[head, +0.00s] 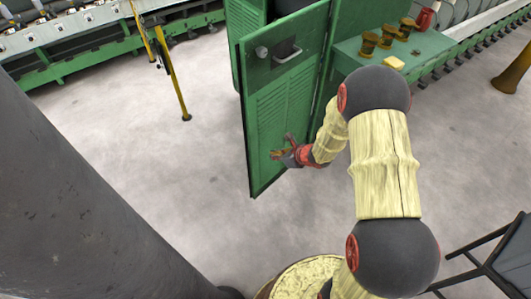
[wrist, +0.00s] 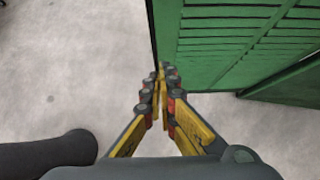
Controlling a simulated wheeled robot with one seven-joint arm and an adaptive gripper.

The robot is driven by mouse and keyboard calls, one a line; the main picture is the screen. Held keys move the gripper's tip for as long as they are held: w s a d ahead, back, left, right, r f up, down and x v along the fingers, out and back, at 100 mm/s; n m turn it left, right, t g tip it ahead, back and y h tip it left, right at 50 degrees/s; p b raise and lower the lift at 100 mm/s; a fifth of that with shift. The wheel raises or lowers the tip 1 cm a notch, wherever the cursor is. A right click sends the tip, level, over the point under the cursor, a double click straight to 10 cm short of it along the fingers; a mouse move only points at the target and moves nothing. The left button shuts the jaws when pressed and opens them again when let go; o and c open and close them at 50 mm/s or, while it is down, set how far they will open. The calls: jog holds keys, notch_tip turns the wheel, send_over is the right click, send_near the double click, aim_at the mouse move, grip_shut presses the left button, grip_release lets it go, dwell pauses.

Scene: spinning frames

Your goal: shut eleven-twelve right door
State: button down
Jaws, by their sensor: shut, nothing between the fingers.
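A green louvred metal door (head: 272,118) stands swung open, with a pale handle and a round knob near its top. It fills the upper right of the wrist view (wrist: 235,45). My gripper (head: 280,154) is shut and empty, in front of the lower part of the door. In the wrist view the fingertips (wrist: 163,72) are together beside the door's lower edge corner. I cannot tell whether they touch it. The cabinet (head: 245,14) behind is mostly hidden by the door. No door number is readable.
A green bench (head: 352,50) with brown spools (head: 388,36) and a yellow block stands right of the door. A yellow post (head: 178,90) stands to the left. A grey column fills the lower left, and a dark chair (head: 490,262) is at lower right.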

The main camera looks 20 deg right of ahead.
jog(key=b, duration=0.3)
send_near(252, 152)
notch_tip(252, 152, down, 3)
jog(key=s, duration=0.1)
jog(key=shift+w+a+b, duration=0.2)
jog(key=shift+w+a, duration=0.1)
jog(key=shift+w, duration=0.3)
jog(key=shift+w+a+b, duration=0.15)
jog(key=shift+w+a, duration=0.1)
jog(key=shift+w, duration=0.35)
jog(key=shift+w+a+b, duration=0.2)
jog(key=shift+w+a, duration=0.1)
jog(key=shift+w, duration=0.3)
jog(key=shift+w, duration=0.15)
